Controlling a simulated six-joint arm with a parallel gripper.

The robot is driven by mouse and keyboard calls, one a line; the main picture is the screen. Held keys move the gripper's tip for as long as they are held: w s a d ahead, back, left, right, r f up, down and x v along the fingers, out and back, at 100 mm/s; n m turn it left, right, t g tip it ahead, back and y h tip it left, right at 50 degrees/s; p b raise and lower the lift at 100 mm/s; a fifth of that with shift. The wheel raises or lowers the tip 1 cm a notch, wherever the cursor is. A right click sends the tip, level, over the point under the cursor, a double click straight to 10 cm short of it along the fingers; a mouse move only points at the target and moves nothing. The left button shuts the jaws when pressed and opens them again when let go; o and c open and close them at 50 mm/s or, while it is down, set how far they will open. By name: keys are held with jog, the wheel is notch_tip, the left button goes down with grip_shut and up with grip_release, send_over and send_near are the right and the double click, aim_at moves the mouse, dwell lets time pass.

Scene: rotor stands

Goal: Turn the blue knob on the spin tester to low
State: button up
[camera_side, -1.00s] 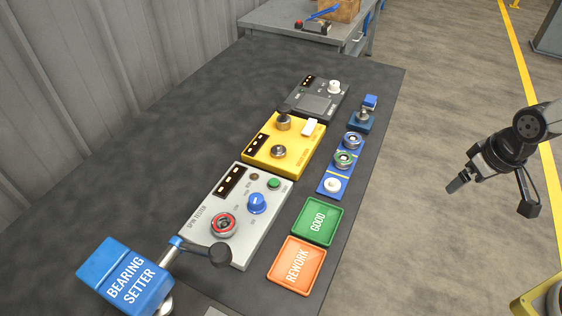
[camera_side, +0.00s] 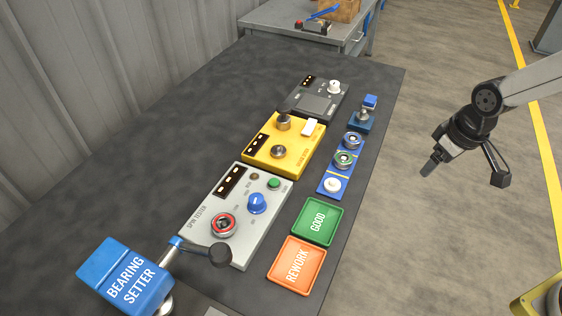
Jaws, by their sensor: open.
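The spin tester (camera_side: 196,236) is a light grey box on the dark table. Its blue knob (camera_side: 257,203) stands on the right part of its top, with a pale pointer mark; the small labels around it are too small to read. A red-ringed rotor seat (camera_side: 223,224) and a green button (camera_side: 274,184) are on the same box. My gripper (camera_side: 428,168) is to the right of the table, over the floor, well apart from the knob. It points down and left, is open, and holds nothing.
The green GOOD tray (camera_side: 327,207) and orange REWORK tray (camera_side: 283,284) lie right of the tester. A blue strip (camera_side: 326,188) with several round parts, a yellow box (camera_side: 259,164) and a dark grey box (camera_side: 292,107) stand behind. The blue bearing setter (camera_side: 107,262) and its lever (camera_side: 220,254) stand in front.

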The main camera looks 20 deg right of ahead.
jog(key=w+a+n, duration=0.4)
jog(key=w+a, duration=0.3)
jog(key=a, duration=0.1)
jog(key=n+g, duration=0.2)
jog(key=n, duration=0.8)
send_over(257, 198)
jog(key=f, duration=0.4)
jog(key=shift+w+d, duration=0.15)
jog(key=shift+d, duration=0.25)
jog(key=shift+a+n, duration=0.3)
jog(key=shift+a, duration=0.15)
jog(key=shift+f, duration=0.15)
jog(key=shift+f, duration=3.75)
grip_shut()
